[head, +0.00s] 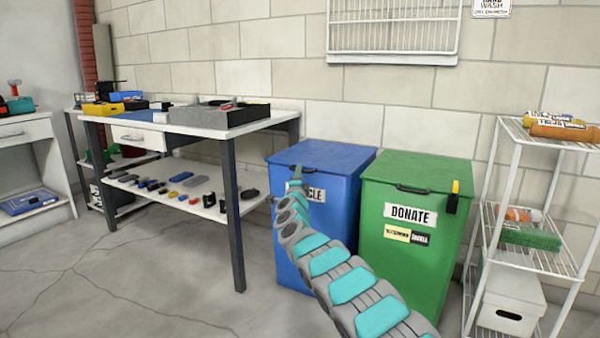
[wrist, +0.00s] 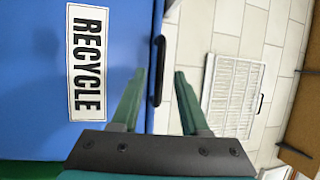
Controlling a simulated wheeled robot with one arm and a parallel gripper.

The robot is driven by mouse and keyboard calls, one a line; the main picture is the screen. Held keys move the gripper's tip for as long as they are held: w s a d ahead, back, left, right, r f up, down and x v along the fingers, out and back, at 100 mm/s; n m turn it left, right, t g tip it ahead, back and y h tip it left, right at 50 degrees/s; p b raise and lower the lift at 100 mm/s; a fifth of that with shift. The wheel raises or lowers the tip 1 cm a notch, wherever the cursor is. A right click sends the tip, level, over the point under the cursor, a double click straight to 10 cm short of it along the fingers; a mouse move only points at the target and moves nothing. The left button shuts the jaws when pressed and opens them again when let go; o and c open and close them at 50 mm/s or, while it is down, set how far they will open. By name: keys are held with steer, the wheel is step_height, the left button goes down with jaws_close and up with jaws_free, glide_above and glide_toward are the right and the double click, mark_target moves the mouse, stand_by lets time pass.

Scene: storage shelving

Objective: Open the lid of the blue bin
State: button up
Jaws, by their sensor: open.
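The blue bin (head: 342,205) stands against the wall with its flat lid (head: 325,153) shut and a RECYCLE label on its front. In the wrist view, turned sideways, the blue front (wrist: 115,60) fills the left and the label (wrist: 86,62) shows whole. A black handle (wrist: 158,70) sits at the bin's upper front edge. My gripper (wrist: 161,74) is open, with one finger on each side of the handle in the picture; I cannot tell whether it touches. In the head view my gripper (head: 296,176) is at the bin's upper front, partly hiding the label.
A green DONATE bin (head: 430,270) stands close on the right, lid shut. A white wire rack (head: 540,185) is further right. A workbench (head: 190,122) with tools stands left of the blue bin. A wall rack (head: 393,30) hangs above the bins. The floor at front left is clear.

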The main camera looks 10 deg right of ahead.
steer(key=shift+x, duration=1.35)
jaws_close()
stand_by(0.7)
